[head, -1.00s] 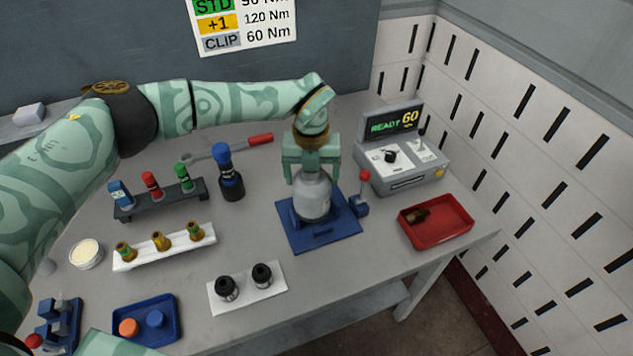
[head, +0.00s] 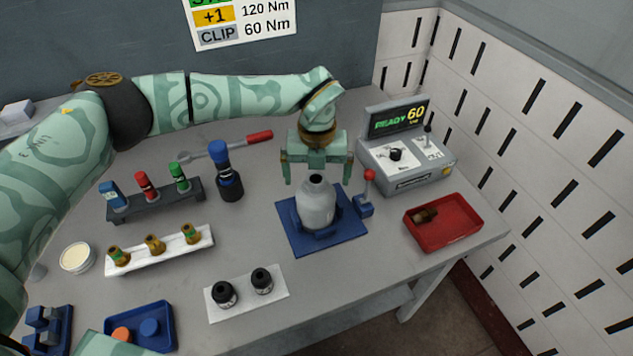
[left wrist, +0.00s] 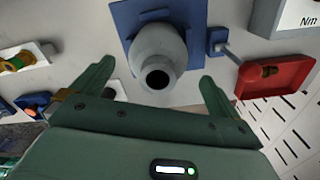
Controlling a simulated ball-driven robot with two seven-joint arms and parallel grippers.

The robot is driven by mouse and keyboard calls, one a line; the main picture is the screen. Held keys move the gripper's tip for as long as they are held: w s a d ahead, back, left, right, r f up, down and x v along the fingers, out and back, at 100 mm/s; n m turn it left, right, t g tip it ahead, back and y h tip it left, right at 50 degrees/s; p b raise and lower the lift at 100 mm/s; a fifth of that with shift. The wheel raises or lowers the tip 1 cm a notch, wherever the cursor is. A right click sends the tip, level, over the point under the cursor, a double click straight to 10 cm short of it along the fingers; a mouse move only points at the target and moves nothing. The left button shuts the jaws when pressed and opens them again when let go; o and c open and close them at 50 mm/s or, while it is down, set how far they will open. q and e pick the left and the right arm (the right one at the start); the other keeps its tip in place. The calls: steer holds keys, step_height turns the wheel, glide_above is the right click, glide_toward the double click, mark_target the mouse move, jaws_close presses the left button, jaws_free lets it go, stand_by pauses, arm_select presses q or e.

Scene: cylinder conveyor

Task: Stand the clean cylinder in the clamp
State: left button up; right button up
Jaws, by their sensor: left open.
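The grey cylinder (head: 315,205) stands upright in the blue clamp (head: 296,240), its dark open neck facing up. In the left wrist view the cylinder (left wrist: 158,50) shows from above, with part of the clamp (left wrist: 124,18) behind it. My left gripper (head: 318,180) is open just above the cylinder, its fingers apart on either side of the neck and not touching it. My right gripper is not in view.
A control box (head: 405,155) reading READY 60 and a red tray (head: 450,240) with a small brown part are at the right. A dark bottle with a blue cap (head: 226,175), a rack of small tools (head: 160,203), and white holders (head: 160,250) (head: 247,291) stand left and in front.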

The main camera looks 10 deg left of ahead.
arm_select(q)
step_height(320, 180, up, 9)
steer(key=shift+f, duration=0.2)
stand_by(1.1)
